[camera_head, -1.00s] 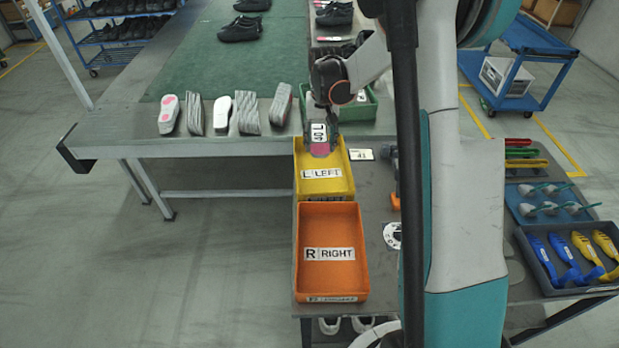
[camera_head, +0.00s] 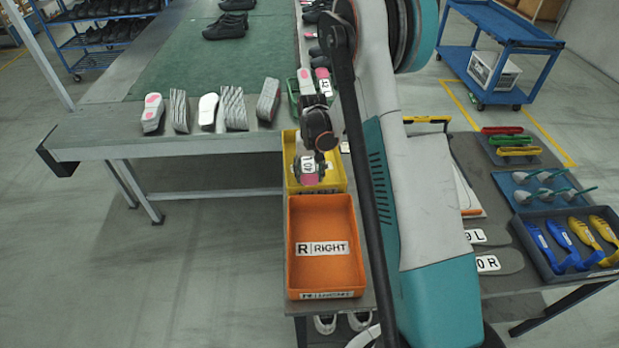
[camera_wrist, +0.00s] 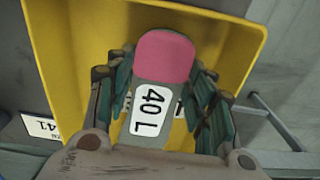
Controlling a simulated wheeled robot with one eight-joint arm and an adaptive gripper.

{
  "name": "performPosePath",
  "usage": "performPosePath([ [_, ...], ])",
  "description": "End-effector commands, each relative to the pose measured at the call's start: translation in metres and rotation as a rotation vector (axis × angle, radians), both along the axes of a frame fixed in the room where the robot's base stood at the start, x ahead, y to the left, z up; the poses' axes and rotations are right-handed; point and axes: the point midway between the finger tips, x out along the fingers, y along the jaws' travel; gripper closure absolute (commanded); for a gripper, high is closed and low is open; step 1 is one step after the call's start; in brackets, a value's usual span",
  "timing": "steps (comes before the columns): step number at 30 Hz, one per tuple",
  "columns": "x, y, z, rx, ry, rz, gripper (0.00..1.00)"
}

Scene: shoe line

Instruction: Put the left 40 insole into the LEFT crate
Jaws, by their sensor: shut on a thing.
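The left 40 insole (camera_wrist: 160,90) is grey with a pink end and a white "40 L" label. My gripper (camera_wrist: 163,100) is shut on it, with fingers on both sides, in the wrist view. In the head view my gripper (camera_head: 312,160) and the insole (camera_head: 308,170) are over the yellow LEFT crate (camera_head: 338,178). The yellow crate (camera_wrist: 75,45) fills much of the wrist view behind the insole. The insole partly hides the crate's label. I cannot tell how far the insole is above the crate floor.
The orange RIGHT crate (camera_head: 326,232) stands just in front of the yellow crate. A green crate (camera_head: 294,98) is behind it.

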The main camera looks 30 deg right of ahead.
Motion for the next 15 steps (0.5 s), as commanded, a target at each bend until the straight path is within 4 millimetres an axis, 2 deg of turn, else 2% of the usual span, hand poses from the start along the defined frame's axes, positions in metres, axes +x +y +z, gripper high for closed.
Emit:
performPosePath([
  [1, 0.0, 0.0, -0.011, 0.0, 0.0, 0.0, 0.71],
  [4, 0.0, 0.0, -0.021, 0.0, 0.0, 0.0, 0.71],
  [15, 0.0, 0.0, -0.024, 0.0, 0.0, 0.0, 0.71],
])
